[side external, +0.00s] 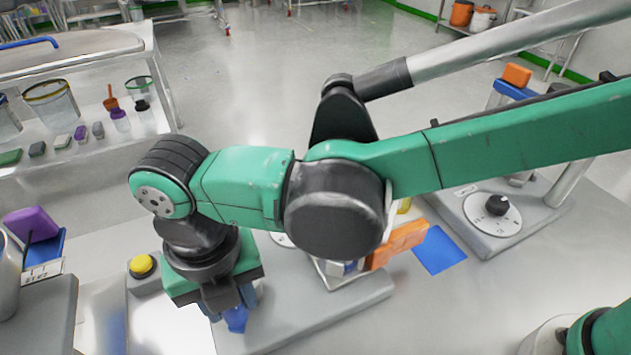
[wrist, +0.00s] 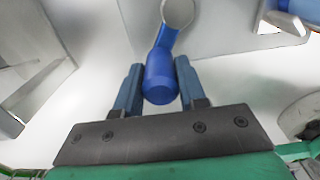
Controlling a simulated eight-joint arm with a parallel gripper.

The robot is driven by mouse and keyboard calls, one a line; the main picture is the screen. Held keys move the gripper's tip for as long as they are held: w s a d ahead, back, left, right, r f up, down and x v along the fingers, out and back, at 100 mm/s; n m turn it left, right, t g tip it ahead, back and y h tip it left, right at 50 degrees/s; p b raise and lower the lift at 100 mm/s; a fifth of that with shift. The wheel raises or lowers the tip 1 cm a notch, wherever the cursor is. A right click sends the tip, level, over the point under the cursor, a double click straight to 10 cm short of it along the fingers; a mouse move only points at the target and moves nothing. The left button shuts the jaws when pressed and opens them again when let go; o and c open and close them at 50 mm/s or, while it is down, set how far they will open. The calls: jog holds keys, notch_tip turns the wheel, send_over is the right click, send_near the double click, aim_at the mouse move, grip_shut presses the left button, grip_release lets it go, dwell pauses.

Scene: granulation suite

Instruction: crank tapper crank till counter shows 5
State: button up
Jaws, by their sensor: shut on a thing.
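The crank's blue handle (wrist: 160,78) stands between the two blue fingers of my gripper (wrist: 157,88) in the wrist view. My gripper is shut on it. A blue arm leads from the handle to a round grey hub (wrist: 178,12) at the top of that view. In the side view my gripper (side external: 226,302) points down beside the grey tapper base (side external: 320,312), and a bit of the blue handle (side external: 236,320) shows below it. My arm hides much of the tapper. I cannot see the counter's reading.
A yellow button (side external: 142,265) on a grey box stands left of my gripper. An orange block (side external: 398,244) and a blue mat (side external: 440,250) lie to the right. A dial unit (side external: 493,212) stands farther right. A purple block (side external: 32,224) is at the far left.

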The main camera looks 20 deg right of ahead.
jog(key=shift+a, duration=0.1)
jog(key=shift+w+a, duration=0.75)
jog(key=shift+w, duration=0.2)
jog(key=shift+w+a, duration=0.1)
jog(key=shift+w, duration=0.5)
jog(key=shift+w+a, duration=0.1)
jog(key=shift+w, duration=0.5)
